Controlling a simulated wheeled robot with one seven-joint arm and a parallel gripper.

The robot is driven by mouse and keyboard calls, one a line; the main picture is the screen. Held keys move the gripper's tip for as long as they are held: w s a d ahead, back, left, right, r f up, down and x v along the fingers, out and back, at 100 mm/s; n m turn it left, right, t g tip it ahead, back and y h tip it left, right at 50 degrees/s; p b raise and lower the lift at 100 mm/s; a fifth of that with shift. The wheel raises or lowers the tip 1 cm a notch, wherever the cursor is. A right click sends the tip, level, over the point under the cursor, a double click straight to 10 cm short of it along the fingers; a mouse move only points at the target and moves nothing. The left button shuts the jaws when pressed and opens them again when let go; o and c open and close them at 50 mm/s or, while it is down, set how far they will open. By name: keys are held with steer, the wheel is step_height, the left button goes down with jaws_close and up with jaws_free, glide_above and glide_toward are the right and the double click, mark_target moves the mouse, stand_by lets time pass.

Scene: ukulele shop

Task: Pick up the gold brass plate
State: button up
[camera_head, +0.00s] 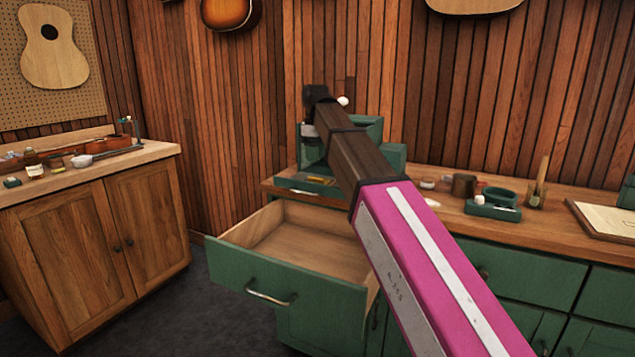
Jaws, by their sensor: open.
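My gripper (310,131) is at the far end of the arm, above and behind the tray. It is open and appears empty and apart from the gold piece. Its fingers are small and partly hidden by the arm.
A green drawer (290,300) stands pulled out and looks empty. A green box (392,158) stands behind my arm. On the counter to the right are a brown mug (464,185), a green holder (493,207) and a board (605,218). A wooden cabinet (90,240) stands left.

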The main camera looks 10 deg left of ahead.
mark_target(319, 179)
steer(key=shift+w+f, duration=0.15)
steer(key=shift+f, duration=3.65)
jaws_close()
